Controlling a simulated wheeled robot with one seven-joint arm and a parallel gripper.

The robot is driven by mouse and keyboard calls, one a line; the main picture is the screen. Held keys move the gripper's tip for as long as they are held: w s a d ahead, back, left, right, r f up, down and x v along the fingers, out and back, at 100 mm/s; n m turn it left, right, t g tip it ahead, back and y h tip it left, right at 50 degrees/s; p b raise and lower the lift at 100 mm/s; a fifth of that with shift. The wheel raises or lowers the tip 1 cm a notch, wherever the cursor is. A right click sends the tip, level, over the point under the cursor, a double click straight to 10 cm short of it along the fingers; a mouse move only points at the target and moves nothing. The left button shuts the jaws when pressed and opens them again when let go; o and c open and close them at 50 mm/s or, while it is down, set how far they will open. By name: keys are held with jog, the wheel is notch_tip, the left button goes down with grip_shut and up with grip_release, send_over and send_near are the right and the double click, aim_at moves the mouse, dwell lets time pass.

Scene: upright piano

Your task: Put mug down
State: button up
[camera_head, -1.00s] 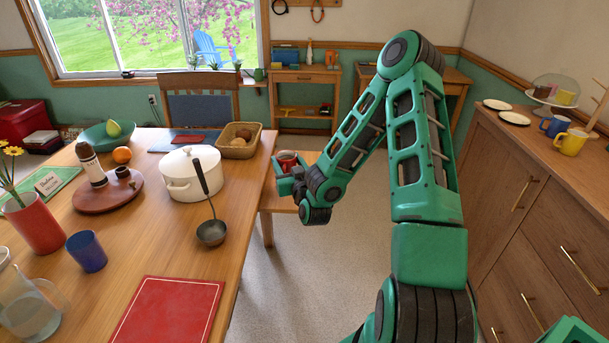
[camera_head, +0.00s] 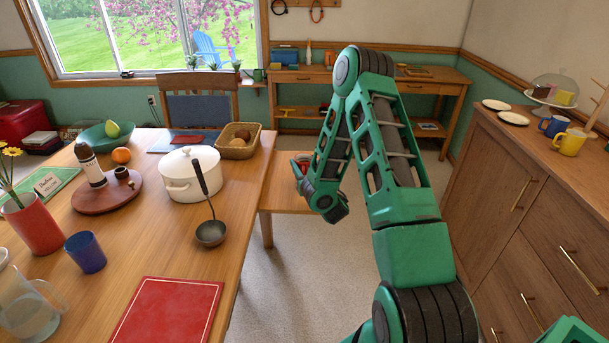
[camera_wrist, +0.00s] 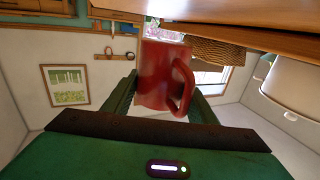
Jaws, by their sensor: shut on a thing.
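The red mug (camera_wrist: 163,75) is between the two fingers of my gripper (camera_wrist: 165,97) in the wrist view, with its handle toward the right of the picture. My gripper is shut on it. In the head view only a small red part of the mug (camera_head: 304,157) shows past my arm, above the far end of the low wooden bench (camera_head: 284,198) beside the table. My forearm hides most of the gripper there. Whether the mug touches the bench cannot be told.
The big table (camera_head: 245,215) at left carries a white pot (camera_head: 183,185), a ladle (camera_head: 211,233), a basket (camera_head: 238,150) and a blue cup (camera_head: 86,252). A sideboard (camera_head: 497,180) stands at right with mugs and plates. The floor between is clear.

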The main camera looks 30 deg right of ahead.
jog(key=shift+f, duration=2)
jog(key=o, duration=1.4)
jog(key=shift+f, duration=0.1)
jog(key=shift+c, duration=0.2)
